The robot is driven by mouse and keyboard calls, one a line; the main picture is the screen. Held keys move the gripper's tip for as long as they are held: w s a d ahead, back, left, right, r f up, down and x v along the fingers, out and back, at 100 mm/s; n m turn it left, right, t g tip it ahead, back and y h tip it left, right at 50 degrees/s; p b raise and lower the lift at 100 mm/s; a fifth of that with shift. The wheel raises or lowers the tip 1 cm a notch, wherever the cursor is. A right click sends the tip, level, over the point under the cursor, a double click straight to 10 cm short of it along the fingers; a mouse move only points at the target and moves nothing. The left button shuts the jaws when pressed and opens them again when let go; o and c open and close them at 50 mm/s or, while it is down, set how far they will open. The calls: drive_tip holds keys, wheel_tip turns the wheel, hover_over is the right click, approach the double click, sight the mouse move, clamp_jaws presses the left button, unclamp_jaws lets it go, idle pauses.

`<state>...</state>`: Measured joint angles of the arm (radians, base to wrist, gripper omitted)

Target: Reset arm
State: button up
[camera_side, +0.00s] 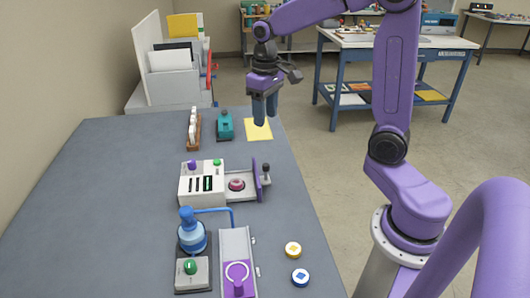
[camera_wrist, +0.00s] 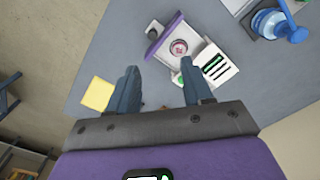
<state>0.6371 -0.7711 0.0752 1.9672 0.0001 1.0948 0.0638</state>
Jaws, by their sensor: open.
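My purple arm reaches over the far right part of the grey table (camera_side: 90,200). My gripper (camera_side: 265,110) is open and empty, pointing down above the table near the yellow sheet (camera_side: 258,130). In the wrist view my gripper (camera_wrist: 160,85) shows its two dark blue fingers apart with nothing between them. The yellow sheet (camera_wrist: 97,94) lies left of the fingers there. A white control box (camera_side: 202,183) with purple and green knobs stands mid-table, beside a unit with a red button (camera_side: 236,184) and an upright purple plate (camera_side: 257,180).
A teal device (camera_side: 225,126) and a wooden rack (camera_side: 194,132) stand at the back. A blue bottle (camera_side: 192,235), a box with a green button (camera_side: 191,271), a purple-ended tray (camera_side: 237,250) and two round discs (camera_side: 293,250) stand in front. The table's left is clear.

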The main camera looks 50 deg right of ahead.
drive_tip(key=s+a+f+n, duration=0.1)
drive_tip(key=s+a+n, duration=0.2)
drive_tip(key=s, duration=0.5)
drive_tip(key=s+a+f+n, duration=0.1)
drive_tip(key=s+a+n, duration=0.2)
drive_tip(key=s+n, duration=0.2)
drive_tip(key=s+a+f+n, duration=0.2)
drive_tip(key=s+a+n, duration=0.1)
drive_tip(key=s, duration=0.8)
drive_tip(key=shift+s+a+n, duration=0.15)
drive_tip(key=shift+n, duration=0.25)
drive_tip(key=shift+o, duration=0.3)
idle(0.8)
